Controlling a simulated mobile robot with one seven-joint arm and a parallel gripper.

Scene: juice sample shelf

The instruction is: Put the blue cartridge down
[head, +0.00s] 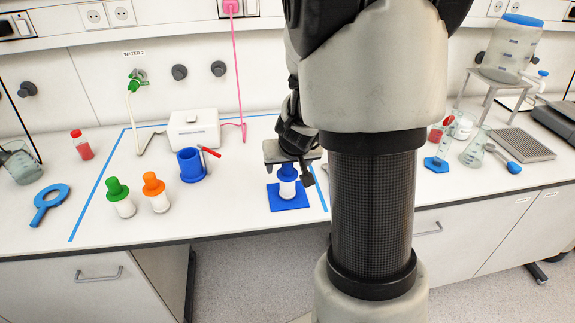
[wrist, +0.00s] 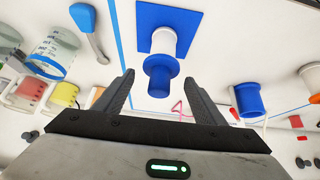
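The blue cartridge (head: 287,182), with a blue cap and a white body, stands upright on a blue square pad (head: 281,205). In the wrist view the cartridge (wrist: 159,74) lies between and beyond the two fingers, with the pad (wrist: 184,17) behind it. My gripper (head: 290,158) is directly above the cartridge in the head view. In the wrist view my gripper (wrist: 160,85) is open, with a visible gap on each side of the blue cap. My gripper hides part of the cap in the head view.
A green-capped cartridge (head: 118,196) and an orange-capped one (head: 154,192) stand to the left. A blue cup (head: 190,167) and a white box (head: 194,131) stand behind them. Blue tape (head: 96,187) marks the area. Glassware and a blue-handled tool (head: 506,161) are to the right.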

